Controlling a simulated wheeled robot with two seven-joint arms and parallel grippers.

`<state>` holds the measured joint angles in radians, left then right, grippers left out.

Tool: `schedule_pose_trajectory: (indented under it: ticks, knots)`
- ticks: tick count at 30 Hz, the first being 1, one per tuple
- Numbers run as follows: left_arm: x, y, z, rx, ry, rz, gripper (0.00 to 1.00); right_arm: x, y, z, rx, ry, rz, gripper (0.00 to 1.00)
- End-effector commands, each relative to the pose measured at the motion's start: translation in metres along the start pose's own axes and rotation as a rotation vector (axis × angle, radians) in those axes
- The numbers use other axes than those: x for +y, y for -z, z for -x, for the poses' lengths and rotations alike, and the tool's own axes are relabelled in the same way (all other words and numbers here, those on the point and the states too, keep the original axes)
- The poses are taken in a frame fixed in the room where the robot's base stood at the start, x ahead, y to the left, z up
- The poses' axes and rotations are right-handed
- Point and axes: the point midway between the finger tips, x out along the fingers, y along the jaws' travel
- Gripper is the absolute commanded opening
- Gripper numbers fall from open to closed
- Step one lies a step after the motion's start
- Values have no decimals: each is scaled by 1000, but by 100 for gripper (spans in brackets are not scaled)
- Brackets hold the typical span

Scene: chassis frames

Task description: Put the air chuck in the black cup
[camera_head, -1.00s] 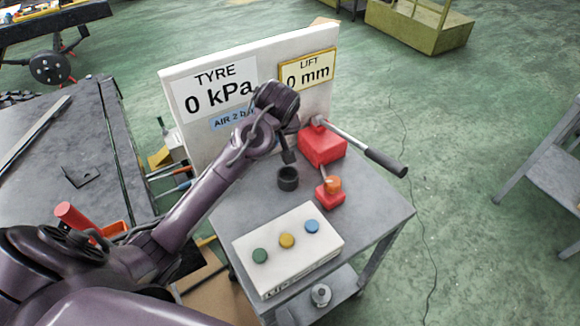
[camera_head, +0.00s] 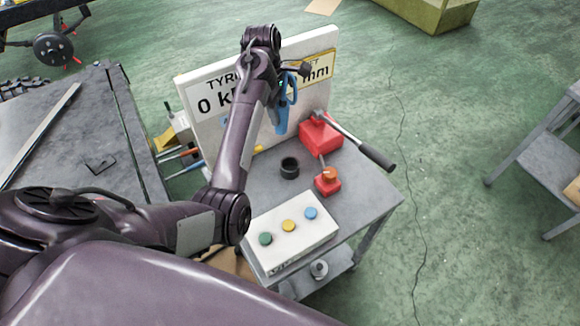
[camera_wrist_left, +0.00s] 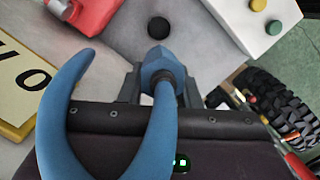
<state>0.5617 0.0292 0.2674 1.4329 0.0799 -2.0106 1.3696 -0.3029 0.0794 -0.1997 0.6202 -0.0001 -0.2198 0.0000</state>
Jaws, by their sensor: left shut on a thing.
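The air chuck (camera_head: 281,118) is blue and hangs from my left gripper (camera_head: 285,85), in front of the white sign panel and above the trolley top. In the left wrist view the blue air chuck (camera_wrist_left: 158,72) sits between the fingers of my left gripper (camera_wrist_left: 160,85), which is shut on it, and a curved blue part arcs towards the camera. The black cup (camera_head: 289,168) stands upright and open on the grey trolley, below and apart from the chuck. It shows as a dark round shape in the left wrist view (camera_wrist_left: 157,28). My right gripper is out of view.
A red block with a long lever (camera_head: 322,135) and a smaller red block with an orange knob (camera_head: 327,186) stand right of the cup. A white button box (camera_head: 290,236) is in front. The sign panel (camera_head: 190,92) rises behind. A dark bench (camera_head: 95,135) is left.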

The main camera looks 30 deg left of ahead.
Motion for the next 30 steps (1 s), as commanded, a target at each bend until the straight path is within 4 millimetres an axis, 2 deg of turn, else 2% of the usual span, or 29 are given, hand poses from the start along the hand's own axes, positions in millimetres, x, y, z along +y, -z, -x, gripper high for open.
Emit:
schedule_pose_trajectory:
  ticks: [8, 11, 18, 19, 23, 30]
  knots:
    - [0, -18, 14, -66, -13, 66, 3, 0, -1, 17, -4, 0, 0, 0]
    - [0, -21, 12, -83, -17, 80, 3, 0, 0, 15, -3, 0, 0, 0]
    - [0, -17, -25, -87, -16, 85, 3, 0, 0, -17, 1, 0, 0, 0]
    - [0, -17, -28, -89, -14, 86, 3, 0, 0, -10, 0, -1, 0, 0]
    - [0, -13, -55, -89, -13, 86, 3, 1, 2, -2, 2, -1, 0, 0]
    - [0, -3, -115, -89, -13, 86, 3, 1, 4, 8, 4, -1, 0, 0]
